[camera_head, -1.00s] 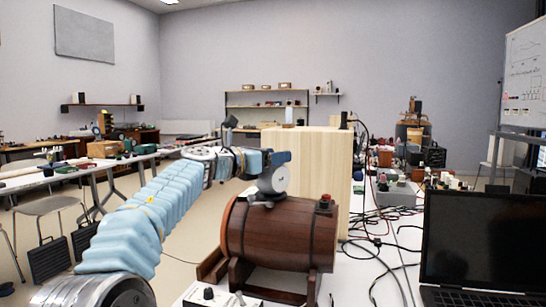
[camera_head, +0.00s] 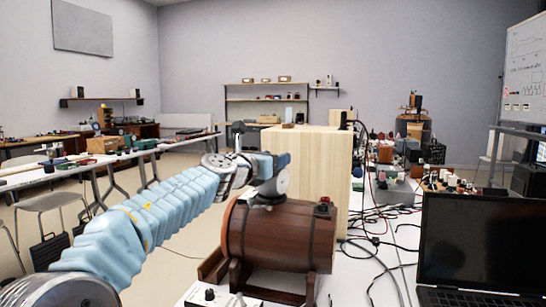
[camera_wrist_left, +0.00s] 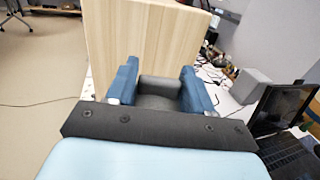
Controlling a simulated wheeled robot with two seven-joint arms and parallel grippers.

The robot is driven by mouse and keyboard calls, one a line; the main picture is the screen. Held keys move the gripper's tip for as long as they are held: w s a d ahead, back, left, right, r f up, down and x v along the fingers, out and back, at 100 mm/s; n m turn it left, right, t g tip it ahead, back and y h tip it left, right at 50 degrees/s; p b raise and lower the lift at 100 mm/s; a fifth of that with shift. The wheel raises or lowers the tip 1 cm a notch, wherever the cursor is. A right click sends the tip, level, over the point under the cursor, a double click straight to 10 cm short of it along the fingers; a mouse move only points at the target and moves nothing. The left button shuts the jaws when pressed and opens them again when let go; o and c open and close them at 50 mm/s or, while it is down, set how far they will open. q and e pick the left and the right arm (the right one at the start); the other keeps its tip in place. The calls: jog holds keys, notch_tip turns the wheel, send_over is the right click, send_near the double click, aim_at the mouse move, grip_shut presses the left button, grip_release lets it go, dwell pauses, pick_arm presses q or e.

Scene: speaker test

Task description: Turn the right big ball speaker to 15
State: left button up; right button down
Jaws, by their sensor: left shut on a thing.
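A dark grey round thing with a paler disc face, seemingly the ball speaker (camera_head: 281,183), sits on top of the brown wooden barrel (camera_head: 262,238). My left gripper (camera_head: 268,168) is at its top, with the blue arm coming in from the left. In the left wrist view, the blue fingers (camera_wrist_left: 160,82) are on both sides of the grey rounded thing (camera_wrist_left: 160,98) and shut on it. No number or angle mark is readable on it. My right gripper is not in view.
A tall pale wooden box (camera_head: 313,160) stands right behind the barrel. A small dark and red part (camera_head: 323,207) sits on the barrel's right end. An open laptop (camera_head: 481,245) stands at the right. Black cables (camera_head: 375,240) run over the white table between them.

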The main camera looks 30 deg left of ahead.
pick_arm(q)
jog(key=o, duration=1)
jog(key=shift+c, duration=0.2)
jog(key=s, duration=1.4)
jog(key=shift+a, duration=0.15)
